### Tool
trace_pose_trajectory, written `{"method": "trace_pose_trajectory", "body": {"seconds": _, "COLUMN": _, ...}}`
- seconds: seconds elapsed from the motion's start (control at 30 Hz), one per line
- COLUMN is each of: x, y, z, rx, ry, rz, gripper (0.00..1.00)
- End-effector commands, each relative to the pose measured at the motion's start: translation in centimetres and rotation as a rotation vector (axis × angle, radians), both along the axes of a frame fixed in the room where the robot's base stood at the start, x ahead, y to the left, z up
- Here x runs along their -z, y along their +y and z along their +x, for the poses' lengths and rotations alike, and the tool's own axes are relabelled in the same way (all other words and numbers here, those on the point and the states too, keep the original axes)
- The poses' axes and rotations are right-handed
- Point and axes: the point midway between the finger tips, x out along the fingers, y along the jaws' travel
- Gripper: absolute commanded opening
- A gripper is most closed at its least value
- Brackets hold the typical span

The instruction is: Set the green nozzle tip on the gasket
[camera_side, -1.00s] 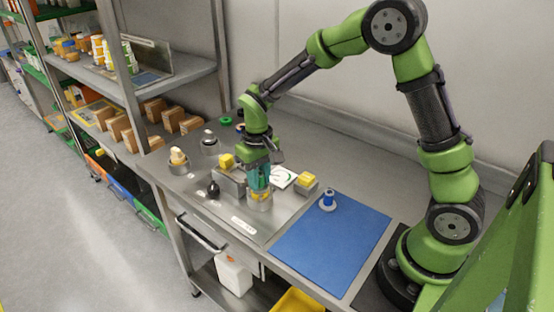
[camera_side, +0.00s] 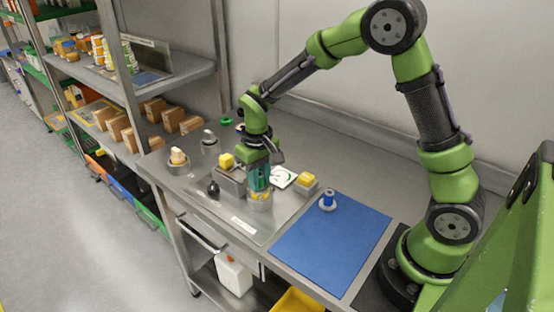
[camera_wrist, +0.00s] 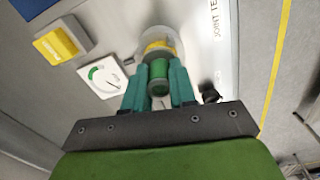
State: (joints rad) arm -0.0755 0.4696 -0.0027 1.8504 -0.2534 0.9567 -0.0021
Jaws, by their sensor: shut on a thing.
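My gripper (camera_wrist: 159,68) has teal fingers shut on the green nozzle tip (camera_wrist: 158,72), one finger on each side of it. Just beyond the tip in the wrist view is a yellow ring-like part (camera_wrist: 158,46), probably the gasket, inside a pale round holder (camera_wrist: 158,29). In the side view my gripper (camera_side: 259,178) points down directly over this holder (camera_side: 261,206), with some yellow (camera_side: 261,196) showing below the fingers. The tip is hidden by the fingers there. I cannot tell whether the tip touches the yellow part.
A yellow-topped block (camera_side: 306,181) and a white dial card (camera_side: 282,177) stand close on the right. A grey block (camera_side: 231,182) and a small black knob (camera_side: 213,189) are on the left.

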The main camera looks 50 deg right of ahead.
Motion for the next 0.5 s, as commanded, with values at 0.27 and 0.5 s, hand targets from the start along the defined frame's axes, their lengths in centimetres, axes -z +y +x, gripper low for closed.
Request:
{"method": "trace_pose_trajectory", "body": {"seconds": 0.27, "x": 0.05, "y": 0.01, "z": 0.01, "rx": 0.000, "ry": 0.000, "rz": 0.000, "gripper": 0.00}}
{"method": "trace_pose_trajectory", "body": {"seconds": 0.5, "x": 0.04, "y": 0.01, "z": 0.01, "rx": 0.000, "ry": -0.001, "rz": 0.000, "gripper": 0.44}}
